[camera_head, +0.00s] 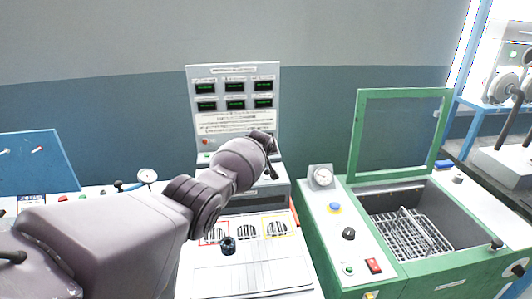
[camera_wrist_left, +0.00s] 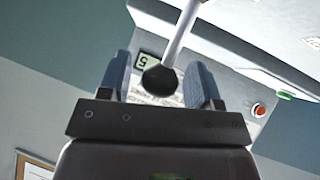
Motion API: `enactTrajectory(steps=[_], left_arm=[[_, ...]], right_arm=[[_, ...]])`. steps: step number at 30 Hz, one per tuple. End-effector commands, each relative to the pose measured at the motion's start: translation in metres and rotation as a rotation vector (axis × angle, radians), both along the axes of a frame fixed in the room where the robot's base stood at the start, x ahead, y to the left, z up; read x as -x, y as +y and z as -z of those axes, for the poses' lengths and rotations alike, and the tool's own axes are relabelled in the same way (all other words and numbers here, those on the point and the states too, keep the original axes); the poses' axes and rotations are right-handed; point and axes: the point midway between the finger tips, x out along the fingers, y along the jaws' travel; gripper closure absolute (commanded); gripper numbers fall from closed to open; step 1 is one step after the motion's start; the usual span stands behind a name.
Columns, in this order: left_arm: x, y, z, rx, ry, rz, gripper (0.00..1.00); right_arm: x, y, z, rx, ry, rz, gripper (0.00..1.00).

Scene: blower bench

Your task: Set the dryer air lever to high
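In the left wrist view a pale grey lever rod with a round black knob (camera_wrist_left: 160,80) reaches down between the two blue-grey fingers of my left gripper (camera_wrist_left: 162,84). The fingers are apart, with a gap showing on each side of the knob. In the head view my left gripper (camera_head: 270,162) is in front of the upright display panel (camera_head: 236,112), mostly hidden by its own wrist. A black knob (camera_head: 228,246) also shows on the white console, beside the pictograms; I cannot tell whether it is the same lever. My right gripper is in neither view.
The white console top (camera_head: 250,278) carries pictograms, one framed yellow (camera_head: 277,228). To the right stands a green machine with a raised lid frame (camera_head: 355,135), a wire basket (camera_head: 408,232) and a gauge (camera_head: 321,177). A blue board (camera_head: 38,160) is at left.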

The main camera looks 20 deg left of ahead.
Motion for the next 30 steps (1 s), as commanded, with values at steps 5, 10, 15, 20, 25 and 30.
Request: enactTrajectory(steps=[5,10,15,20,25,30], left_arm=[[0.000,0.000,0.001,-0.001,0.000,0.001,0.41],[0.001,-0.001,0.000,0.000,0.001,0.001,0.41],[0.006,-0.002,-0.007,0.000,-0.002,0.002,0.41],[0.016,-0.004,-0.015,0.000,-0.001,0.002,0.41],[0.027,-0.007,-0.023,0.001,-0.001,0.001,0.41],[0.038,-0.009,-0.031,0.001,0.000,0.001,0.41]], right_arm=[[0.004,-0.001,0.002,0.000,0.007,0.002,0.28],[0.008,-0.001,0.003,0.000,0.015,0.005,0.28],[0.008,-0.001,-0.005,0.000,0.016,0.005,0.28],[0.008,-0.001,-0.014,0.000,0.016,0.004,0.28],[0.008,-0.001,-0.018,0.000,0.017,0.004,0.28],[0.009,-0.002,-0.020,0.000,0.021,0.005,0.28]])
